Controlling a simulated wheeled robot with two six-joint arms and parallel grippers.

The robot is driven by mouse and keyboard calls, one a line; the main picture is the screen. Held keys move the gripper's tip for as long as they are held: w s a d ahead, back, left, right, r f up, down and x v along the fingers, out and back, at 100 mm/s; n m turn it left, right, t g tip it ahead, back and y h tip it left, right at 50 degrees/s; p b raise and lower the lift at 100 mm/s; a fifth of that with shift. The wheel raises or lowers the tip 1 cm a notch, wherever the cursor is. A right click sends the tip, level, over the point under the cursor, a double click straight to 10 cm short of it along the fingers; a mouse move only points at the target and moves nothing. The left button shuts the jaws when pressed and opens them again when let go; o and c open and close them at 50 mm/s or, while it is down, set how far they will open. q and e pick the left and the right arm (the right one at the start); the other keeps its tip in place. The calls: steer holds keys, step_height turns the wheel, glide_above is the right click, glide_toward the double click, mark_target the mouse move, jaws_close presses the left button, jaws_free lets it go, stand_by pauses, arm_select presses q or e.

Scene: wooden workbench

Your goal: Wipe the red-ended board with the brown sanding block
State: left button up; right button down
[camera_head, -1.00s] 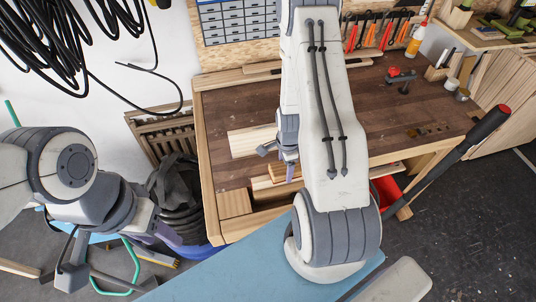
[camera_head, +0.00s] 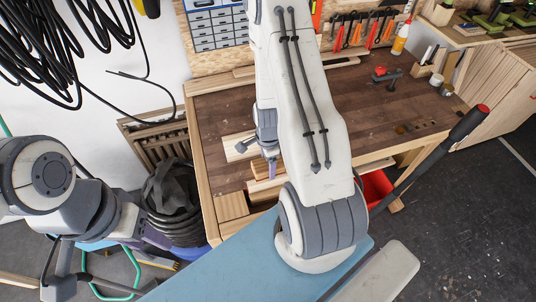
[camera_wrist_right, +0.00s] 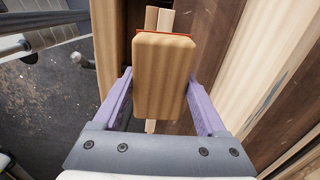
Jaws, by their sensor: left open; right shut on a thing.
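My right gripper (camera_wrist_right: 160,100) is shut on a light brown wooden block (camera_wrist_right: 162,85), taken to be the sanding block, with an orange-red strip along its far edge. In the head view the same gripper (camera_head: 270,165) is over the front left of the workbench, with the block (camera_head: 262,170) partly hidden. A pale board (camera_head: 238,148) lies on the bench beside the gripper. In the wrist view pale wood (camera_wrist_right: 150,18) shows beyond the block. I cannot make out a red end on the board. My left gripper (camera_head: 157,239) is open at lower left, away from the bench.
The dark workbench top (camera_head: 330,110) is mostly clear to the right. A red clamp (camera_head: 384,75) stands at its back right. A black bag (camera_head: 170,190) is left of the bench, and a red bin (camera_head: 376,188) is under its front.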

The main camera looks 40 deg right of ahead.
steer(key=shift+r+p, duration=0.95)
steer(key=shift+r, duration=0.3)
